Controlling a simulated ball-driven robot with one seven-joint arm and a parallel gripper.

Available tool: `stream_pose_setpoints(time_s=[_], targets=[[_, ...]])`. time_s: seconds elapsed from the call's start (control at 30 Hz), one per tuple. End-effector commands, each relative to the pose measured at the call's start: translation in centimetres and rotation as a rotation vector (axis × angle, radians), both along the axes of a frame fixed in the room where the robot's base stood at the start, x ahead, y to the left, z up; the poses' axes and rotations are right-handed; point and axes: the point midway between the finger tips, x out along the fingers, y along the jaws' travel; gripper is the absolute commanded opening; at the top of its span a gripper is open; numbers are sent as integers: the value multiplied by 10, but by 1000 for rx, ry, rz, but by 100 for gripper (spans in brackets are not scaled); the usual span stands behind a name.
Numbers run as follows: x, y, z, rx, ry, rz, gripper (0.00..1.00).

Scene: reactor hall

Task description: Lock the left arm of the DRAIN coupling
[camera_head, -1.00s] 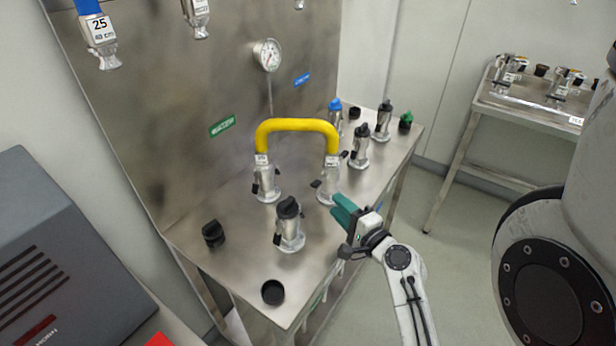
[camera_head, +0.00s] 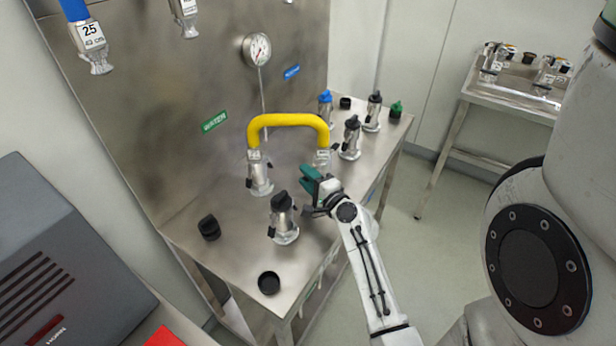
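A yellow hose (camera_head: 288,120) arches between two silver couplings on the steel bench. The left coupling (camera_head: 259,178) stands clear, with a dark arm at its left side. The right coupling (camera_head: 322,158) shows only its top and a dark arm beside it; my gripper hides its lower part. I can read no DRAIN label, so I cannot tell which coupling bears that name. My gripper (camera_head: 311,179), with teal fingers, is in front of the right coupling's base. Whether it touches the coupling or how far its fingers are apart is too small to tell.
A black-capped fitting (camera_head: 283,217) stands close to the left of my gripper. Black caps (camera_head: 209,228) (camera_head: 269,283) lie on the bench (camera_head: 235,265). More capped fittings (camera_head: 351,138) stand behind to the right. A gauge (camera_head: 257,48) is on the back panel.

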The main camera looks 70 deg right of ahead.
Motion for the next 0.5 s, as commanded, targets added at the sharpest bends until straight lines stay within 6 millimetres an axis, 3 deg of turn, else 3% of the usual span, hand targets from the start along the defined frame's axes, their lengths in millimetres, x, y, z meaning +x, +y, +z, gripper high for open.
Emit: stream_pose_setpoints(time_s=[0.1,0.5], targets=[[0,0,0,0,0,0,35],[0,0,0,0,0,0,0]])
